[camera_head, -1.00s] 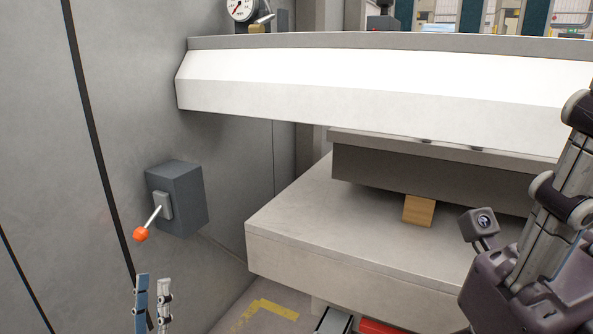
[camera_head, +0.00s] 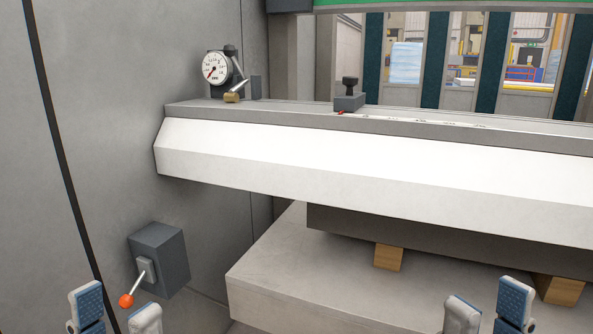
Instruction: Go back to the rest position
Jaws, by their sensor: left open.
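My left gripper (camera_head: 115,312) shows at the bottom left edge, with its two blue-and-white fingers apart and nothing between them that I can make out. In the picture it overlaps the area just below the orange lever knob (camera_head: 127,301); whether they touch I cannot tell. My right gripper (camera_head: 488,310) shows at the bottom right, its two fingers apart and empty, in front of the grey bed in the picture. The lower parts of both grippers and my arms are out of view.
A grey lever box (camera_head: 160,258) is on the left wall. The white beam (camera_head: 360,165) crosses the view above the grey bed (camera_head: 300,285), with wooden blocks (camera_head: 388,257) under a dark plate (camera_head: 420,235). A dial gauge (camera_head: 215,68) is at upper left.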

